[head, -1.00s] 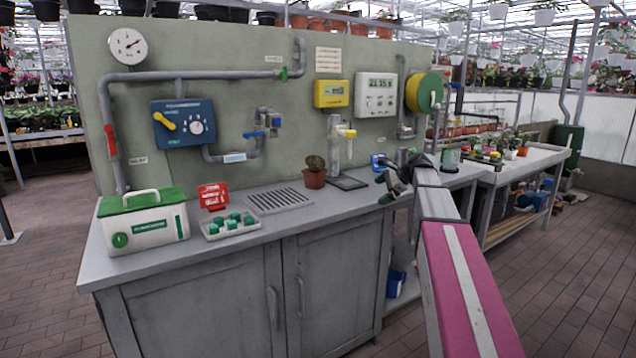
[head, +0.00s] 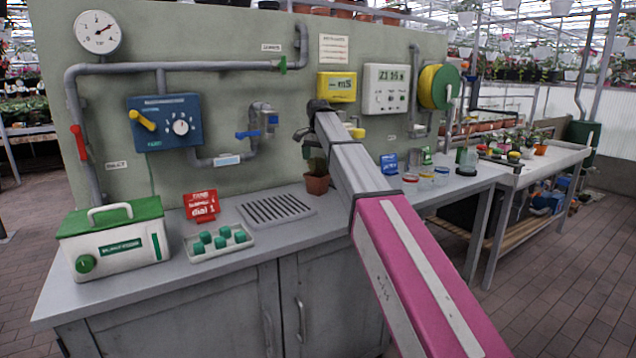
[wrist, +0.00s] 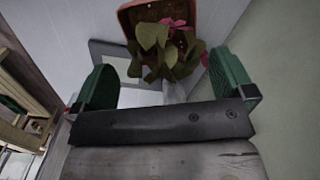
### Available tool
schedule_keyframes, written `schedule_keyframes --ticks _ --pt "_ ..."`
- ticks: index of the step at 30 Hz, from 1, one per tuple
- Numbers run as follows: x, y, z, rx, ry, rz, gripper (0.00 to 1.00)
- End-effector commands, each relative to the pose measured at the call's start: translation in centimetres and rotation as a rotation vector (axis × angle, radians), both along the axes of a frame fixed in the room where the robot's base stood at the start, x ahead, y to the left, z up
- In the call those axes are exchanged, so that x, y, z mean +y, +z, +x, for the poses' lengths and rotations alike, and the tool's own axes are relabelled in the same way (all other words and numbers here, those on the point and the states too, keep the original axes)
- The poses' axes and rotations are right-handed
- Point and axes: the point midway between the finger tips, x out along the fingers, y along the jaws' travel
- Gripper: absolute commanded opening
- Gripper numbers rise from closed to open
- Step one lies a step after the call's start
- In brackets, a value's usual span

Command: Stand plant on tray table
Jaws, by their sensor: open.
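A small plant in a brown-orange square pot (head: 317,185) stands upright on the grey counter, partly hidden by my arm. In the wrist view its green leaves with pink bits (wrist: 170,45) and pot (wrist: 128,14) show between and beyond my fingers. My gripper (wrist: 160,62) is open, with its two green fingers spread wide and nothing held. In the head view my gripper (head: 310,134) is above the plant, its fingers hard to make out. A long pale table (head: 535,162) with potted plants on it stands at the right; I cannot tell whether it is the tray table.
The counter (head: 200,300) also bears a green-and-white box (head: 112,245), a tray of green knobs (head: 218,245), a red sign (head: 201,206) and a drain grille (head: 275,208). Small jars (head: 440,175) stand right of my arm. A wall panel with pipes (head: 230,75) rises behind.

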Motion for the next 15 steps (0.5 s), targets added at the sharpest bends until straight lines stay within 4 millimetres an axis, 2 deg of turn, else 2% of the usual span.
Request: schedule_keyframes --ticks 5,12,15 --pt "0.2 -1.0 -0.1 0.002 0.004 -0.007 1.00" --pt "0.1 -4.5 -0.1 0.002 0.003 -0.006 1.00" --pt "0.1 -5.4 -0.1 0.002 0.003 -0.005 1.00"
